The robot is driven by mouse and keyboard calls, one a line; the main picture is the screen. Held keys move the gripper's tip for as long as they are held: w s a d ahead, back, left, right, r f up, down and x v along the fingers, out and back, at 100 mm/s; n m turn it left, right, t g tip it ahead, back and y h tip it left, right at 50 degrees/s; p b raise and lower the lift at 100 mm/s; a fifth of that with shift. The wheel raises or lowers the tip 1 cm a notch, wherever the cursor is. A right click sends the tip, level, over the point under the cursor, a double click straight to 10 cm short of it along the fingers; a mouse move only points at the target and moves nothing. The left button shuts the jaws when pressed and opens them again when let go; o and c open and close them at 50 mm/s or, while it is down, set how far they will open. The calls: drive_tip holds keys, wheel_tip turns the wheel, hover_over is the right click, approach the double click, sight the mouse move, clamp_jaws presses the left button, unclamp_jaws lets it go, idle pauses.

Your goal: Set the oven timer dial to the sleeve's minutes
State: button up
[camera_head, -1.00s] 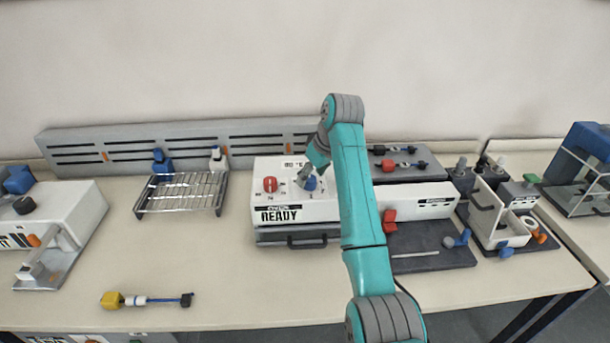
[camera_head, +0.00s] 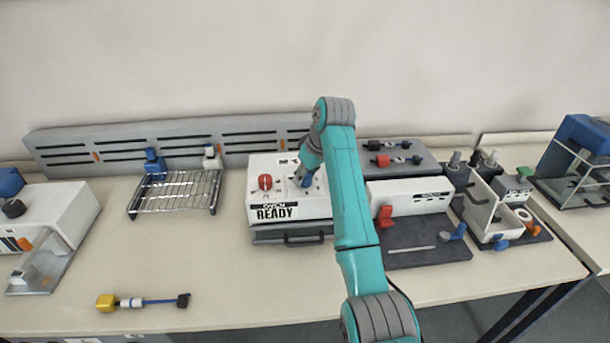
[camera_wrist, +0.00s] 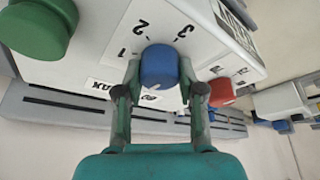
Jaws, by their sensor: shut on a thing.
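The oven (camera_head: 258,228) is a white box marked "OVEN READY", standing at the back middle of the bench. On its top are a red dial (camera_head: 265,182) and a blue dial (camera_head: 307,181). In the wrist view the blue dial (camera_wrist: 159,66) has a scale with 1, 2 and 3 beside it; the setting its pointer gives is unclear. My gripper (camera_wrist: 160,88) has one finger on each side of the blue dial and is shut on it. In the head view my gripper (camera_head: 304,177) partly hides the dial. No minutes on a sleeve are readable.
A wire rack (camera_head: 175,192) stands left of the oven. A white unit (camera_head: 410,194) with a red knob stands close on the right. A yellow-ended rod (camera_head: 160,301) with a white collar lies at the front left. The front middle of the bench is clear.

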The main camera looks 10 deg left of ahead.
drive_tip(key=shift+m, duration=0.3)
drive_tip(key=m+h, duration=0.1)
drive_tip(key=m, duration=0.1)
drive_tip(key=m+t, duration=0.1)
drive_tip(key=m, duration=0.2)
drive_tip(key=shift+m+h, duration=0.3)
drive_tip(key=shift+h, duration=0.1)
drive_tip(key=m+h, duration=0.1)
drive_tip(key=m, duration=0.1)
drive_tip(key=m+h, duration=0.1)
drive_tip(key=m, duration=0.2)
drive_tip(key=shift+t, duration=0.4)
drive_tip(key=m+h, duration=0.1)
drive_tip(key=m, duration=0.2)
drive_tip(key=m+h, duration=0.1)
drive_tip(key=m, duration=0.2)
drive_tip(key=shift+m+g, duration=0.3)
drive_tip(key=shift+g, duration=0.1)
drive_tip(key=m+h, duration=0.1)
drive_tip(key=m, duration=0.2)
drive_tip(key=m+g, duration=0.1)
drive_tip(key=m, duration=0.1)
drive_tip(key=shift+m+g+h, duration=0.3)
drive_tip(key=shift+m+h, duration=0.1)
drive_tip(key=o, duration=1.1)
drive_tip(key=shift+o, duration=0.2)
